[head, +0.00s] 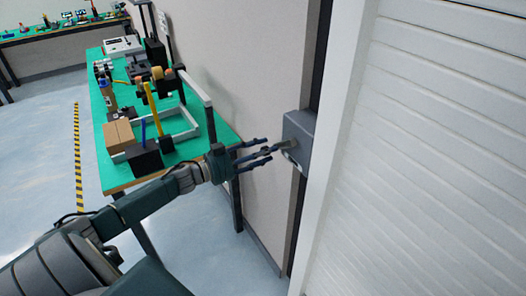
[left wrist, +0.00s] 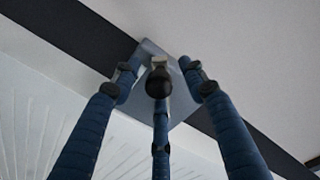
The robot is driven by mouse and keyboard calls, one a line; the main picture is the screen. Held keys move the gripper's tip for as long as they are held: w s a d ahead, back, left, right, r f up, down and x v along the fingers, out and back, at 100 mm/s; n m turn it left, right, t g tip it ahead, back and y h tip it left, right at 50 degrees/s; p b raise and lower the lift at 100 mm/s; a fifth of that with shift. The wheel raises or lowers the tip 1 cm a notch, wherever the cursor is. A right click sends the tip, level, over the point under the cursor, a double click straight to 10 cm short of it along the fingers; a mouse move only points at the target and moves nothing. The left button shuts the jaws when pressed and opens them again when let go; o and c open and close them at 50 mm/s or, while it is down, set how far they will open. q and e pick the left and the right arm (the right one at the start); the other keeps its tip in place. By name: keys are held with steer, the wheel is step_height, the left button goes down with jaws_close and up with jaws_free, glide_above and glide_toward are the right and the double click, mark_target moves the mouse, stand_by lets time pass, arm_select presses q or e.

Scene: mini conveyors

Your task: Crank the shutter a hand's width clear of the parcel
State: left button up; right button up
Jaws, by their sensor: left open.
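The white slatted shutter (head: 440,120) fills the right of the head view; its bottom edge is out of sight. A grey crank box (head: 301,135) is on the dark upright beside it, with a short crank handle sticking out to the left. My left gripper (head: 272,153) is open in front of the handle. In the left wrist view the dark round crank knob (left wrist: 158,82) sits between the blue fingers, with the grey box (left wrist: 150,50) behind; contact cannot be told. No parcel shows at the shutter.
A green-topped bench (head: 190,150) along the wall carries a cardboard box (head: 118,136), a black bin (head: 145,157) and several devices. Its near corner is close to my left forearm. Open floor with a yellow-black strip (head: 77,150) lies left of it.

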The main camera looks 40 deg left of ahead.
arm_select(q)
steer(key=v, duration=1.2)
